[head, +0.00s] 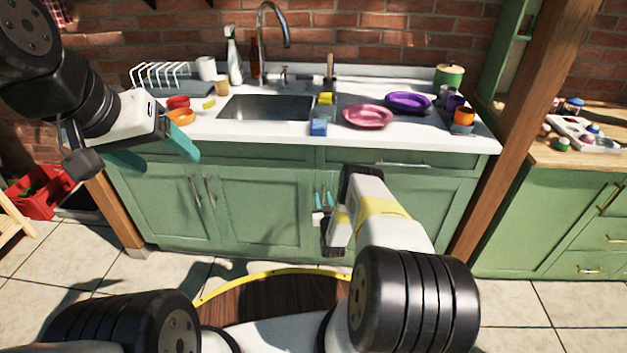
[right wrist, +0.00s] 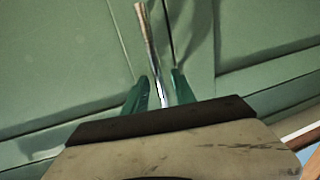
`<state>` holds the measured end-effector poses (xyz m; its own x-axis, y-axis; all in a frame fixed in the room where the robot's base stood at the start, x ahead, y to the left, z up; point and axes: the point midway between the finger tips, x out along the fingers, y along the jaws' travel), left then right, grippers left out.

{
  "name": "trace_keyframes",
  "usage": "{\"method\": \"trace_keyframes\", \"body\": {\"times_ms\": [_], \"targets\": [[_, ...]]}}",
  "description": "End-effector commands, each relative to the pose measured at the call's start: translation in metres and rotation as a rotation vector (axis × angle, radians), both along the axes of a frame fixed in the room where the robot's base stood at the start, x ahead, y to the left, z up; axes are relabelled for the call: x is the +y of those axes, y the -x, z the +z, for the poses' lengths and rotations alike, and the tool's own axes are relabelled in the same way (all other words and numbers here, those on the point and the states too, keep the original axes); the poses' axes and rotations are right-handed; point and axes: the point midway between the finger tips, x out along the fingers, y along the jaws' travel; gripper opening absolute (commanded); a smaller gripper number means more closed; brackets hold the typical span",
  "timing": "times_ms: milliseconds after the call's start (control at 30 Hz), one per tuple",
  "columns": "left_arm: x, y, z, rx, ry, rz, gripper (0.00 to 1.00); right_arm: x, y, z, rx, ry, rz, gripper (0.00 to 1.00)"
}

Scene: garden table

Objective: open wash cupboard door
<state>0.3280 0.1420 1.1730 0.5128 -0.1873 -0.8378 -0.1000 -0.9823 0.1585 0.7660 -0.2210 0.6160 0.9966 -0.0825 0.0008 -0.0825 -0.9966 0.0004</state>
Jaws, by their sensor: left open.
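The wash cupboard (head: 265,205) is the green cabinet under the sink, and its doors look closed in the head view. Two upright metal handles (head: 210,190) show on its left pair of doors. My right gripper (head: 323,203) is low in front of the cabinet, right of these doors. In the right wrist view, a metal bar handle (right wrist: 149,40) stands beside a door seam, its lower end between the teal fingers, with gaps visible beside it. My left gripper (head: 155,155) is open and empty, in front of the counter's left end.
The counter (head: 250,130) holds a sink (head: 268,107), a pink plate (head: 367,116), a purple plate (head: 408,102), bowls, cups and a blue sponge (head: 319,127). Wooden posts flank the cabinet. A red crate (head: 38,190) stands on the floor at left.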

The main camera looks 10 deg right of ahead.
Motion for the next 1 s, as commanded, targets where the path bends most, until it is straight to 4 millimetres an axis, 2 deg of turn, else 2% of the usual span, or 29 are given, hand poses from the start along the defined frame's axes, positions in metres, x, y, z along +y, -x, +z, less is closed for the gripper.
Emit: {"method": "trace_keyframes", "body": {"times_ms": [333,367,500,1000], "targets": [[0.0000,-0.0001,-0.0001,0.000,0.000,0.000,0.73,-0.0005,-0.0065,0.0000,0.001,0.000,0.000,0.32],[0.0000,-0.0001,-0.0001,0.000,0.000,0.000,0.73,-0.0005,-0.0064,0.0000,0.001,-0.001,0.000,0.28],[0.0000,0.0000,0.0000,0.000,0.000,0.000,0.73,-0.0005,-0.0064,0.0000,0.001,0.000,0.000,0.01],[0.0000,0.0000,0.0000,0.000,0.000,0.000,0.73,-0.0006,-0.0063,0.0001,0.001,0.000,0.000,0.00]]}}
